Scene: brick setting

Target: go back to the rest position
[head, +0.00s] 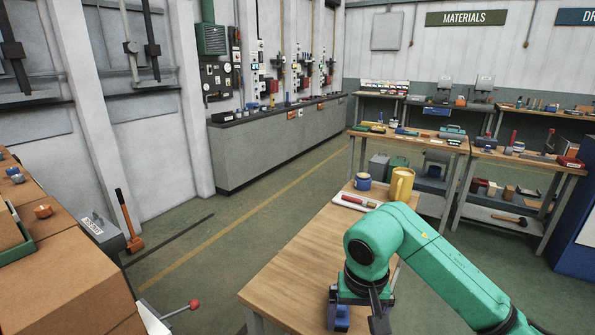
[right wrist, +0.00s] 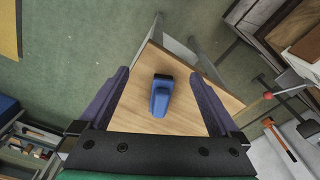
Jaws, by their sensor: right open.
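My right gripper (head: 356,316) hangs over the front of the wooden table (head: 290,262), its green arm coming in from the lower right. In the right wrist view its two fingers (right wrist: 160,74) are spread wide, with nothing held. A blue object with a dark end (right wrist: 161,96) shows between the fingers, on the table top. It also shows in the head view as a blue piece (head: 342,318), partly hidden by the gripper. I cannot tell how far above it the fingertips are. My left gripper is in neither view.
At the table's far end stand a yellow mug (head: 401,184), a blue cup (head: 362,181) and a white tray (head: 354,201) with a red-handled tool. Brown boxes (head: 65,285) and a red-knobbed lever (head: 193,305) are at left. Open green floor (head: 215,235) lies between.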

